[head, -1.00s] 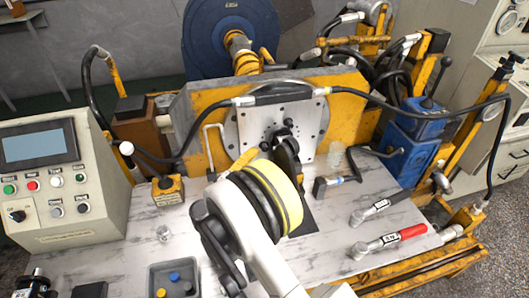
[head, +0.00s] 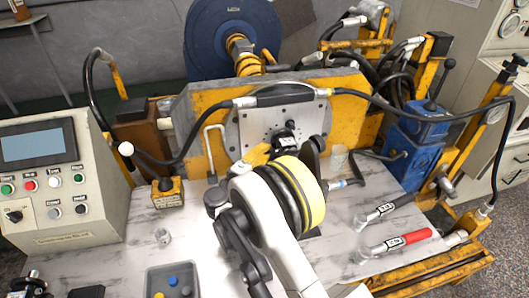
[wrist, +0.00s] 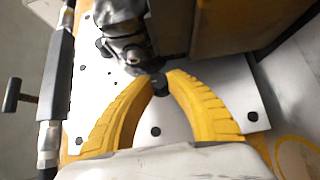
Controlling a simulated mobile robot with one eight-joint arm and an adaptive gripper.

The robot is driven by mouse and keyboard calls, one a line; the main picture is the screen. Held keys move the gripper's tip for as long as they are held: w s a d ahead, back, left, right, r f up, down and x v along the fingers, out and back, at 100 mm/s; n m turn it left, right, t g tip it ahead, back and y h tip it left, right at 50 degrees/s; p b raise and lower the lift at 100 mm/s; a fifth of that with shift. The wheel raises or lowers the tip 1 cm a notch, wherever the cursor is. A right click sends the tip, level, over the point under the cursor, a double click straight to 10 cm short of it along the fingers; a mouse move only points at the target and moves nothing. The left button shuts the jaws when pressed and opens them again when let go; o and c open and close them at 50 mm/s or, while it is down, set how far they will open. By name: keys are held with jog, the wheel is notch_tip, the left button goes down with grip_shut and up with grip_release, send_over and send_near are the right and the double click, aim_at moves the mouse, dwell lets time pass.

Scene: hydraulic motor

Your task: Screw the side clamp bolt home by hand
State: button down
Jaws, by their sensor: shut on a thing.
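In the wrist view the two yellow fingers of my gripper (wrist: 160,80) meet on a small dark bolt head (wrist: 160,86). The bolt sits beside a grey metal clamp or motor body (wrist: 128,35) in front of a light drilled plate (wrist: 95,85). How deep the bolt sits cannot be told. In the head view my gripper (head: 268,152) reaches the front plate (head: 310,116) from the left of the dark motor part (head: 285,138). My wrist hides the bolt there.
A black hose (head: 400,103) arches over the yellow-framed stand. A grey tray (head: 150,284) holds coloured caps. A control box (head: 50,215) stands at the left.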

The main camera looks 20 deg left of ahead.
jog(key=shift+r+m+g+p, duration=0.15)
jog(key=shift+m+g+p, duration=0.15)
jog(key=shift+r+m+g+y+p, duration=0.15)
jog(key=shift+m+g+y+p, duration=0.25)
jog(key=shift+m+g+p, duration=0.4)
jog(key=shift+m+g+y+p, duration=0.5)
jog(key=shift+m+g+p, duration=0.1)
jog(key=shift+m+g, duration=0.25)
jog(key=c, duration=1.3)
grip_release()
jog(key=v, duration=1.2)
